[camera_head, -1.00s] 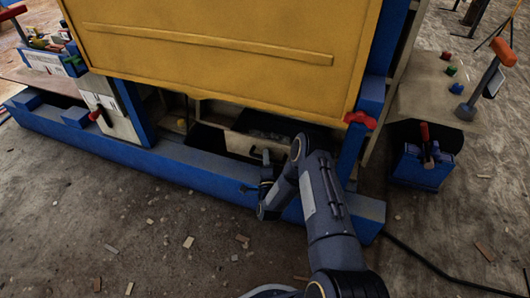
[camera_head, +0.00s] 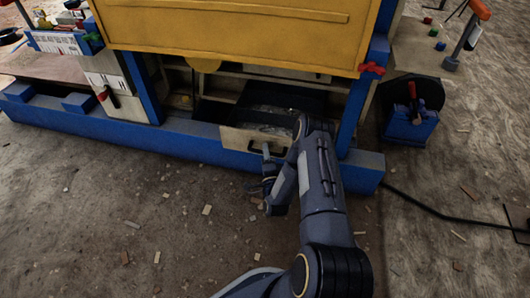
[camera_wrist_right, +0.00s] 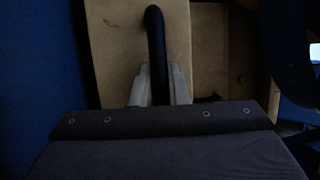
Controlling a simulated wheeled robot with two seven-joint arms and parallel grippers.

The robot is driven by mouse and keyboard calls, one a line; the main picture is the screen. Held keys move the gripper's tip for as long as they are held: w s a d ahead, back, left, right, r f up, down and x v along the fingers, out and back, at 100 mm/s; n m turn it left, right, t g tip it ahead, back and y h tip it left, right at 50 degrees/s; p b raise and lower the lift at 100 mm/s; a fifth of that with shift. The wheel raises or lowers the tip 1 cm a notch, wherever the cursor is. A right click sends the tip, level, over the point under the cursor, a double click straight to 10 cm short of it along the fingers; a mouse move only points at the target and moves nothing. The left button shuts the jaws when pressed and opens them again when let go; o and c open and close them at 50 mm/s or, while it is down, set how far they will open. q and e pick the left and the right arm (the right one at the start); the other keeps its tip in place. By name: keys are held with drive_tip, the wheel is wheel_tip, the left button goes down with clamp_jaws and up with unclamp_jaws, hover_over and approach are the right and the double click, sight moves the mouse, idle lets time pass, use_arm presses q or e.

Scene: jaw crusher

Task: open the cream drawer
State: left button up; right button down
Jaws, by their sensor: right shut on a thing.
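The cream drawer (camera_head: 234,139) is low in the machine, below the yellow panel. It is partly pulled out, its front reaching over the blue base beam, and its dark inside with grey contents shows from above. My right gripper (camera_head: 267,154) is at the drawer's front, shut on the black handle (camera_head: 282,151). In the right wrist view the two pale fingers (camera_wrist_right: 160,88) close around the black handle bar (camera_wrist_right: 156,45), with the cream front (camera_wrist_right: 112,45) behind. My forearm hides the drawer's right end. My left gripper is not in view.
The blue base beam (camera_head: 185,143) runs along the machine's front, under the drawer. The yellow panel (camera_head: 230,28) overhangs above. A blue box with a red handle (camera_head: 408,128) stands at right, near a black cable (camera_head: 440,210). The ground in front holds only small scattered chips.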

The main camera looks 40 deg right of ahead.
drive_tip(key=c, duration=1.7)
unclamp_jaws()
drive_tip(key=p+v, duration=0.2)
drive_tip(key=v, duration=0.6)
drive_tip(key=shift+p, duration=0.4)
drive_tip(key=shift+d, duration=0.1)
